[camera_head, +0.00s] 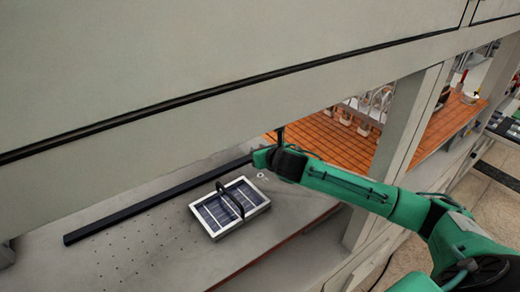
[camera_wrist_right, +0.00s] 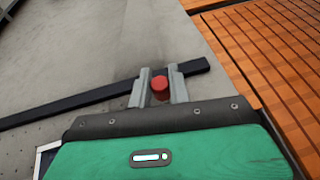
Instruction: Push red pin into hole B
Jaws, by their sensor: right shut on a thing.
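The red pin (camera_wrist_right: 159,84) shows in the right wrist view as a round red head between the two grey fingers of my right gripper (camera_wrist_right: 158,82). The fingers are shut on it. The pin's lower end is hidden. In the head view my right gripper (camera_head: 263,158) is over the far end of the long black bar, and its fingers and the pin cannot be made out. Small holes dot the grey table (camera_head: 150,232), but I cannot tell which is hole B. My left gripper is not in view.
A black bar (camera_head: 150,204) lies along the table. A framed solar-like panel with a black handle (camera_head: 243,213) lies nearer. An orange slatted surface (camera_head: 335,140) is beyond the arm. A grey beam (camera_head: 200,60) crosses above, and a grey post (camera_head: 398,140) stands behind my right arm.

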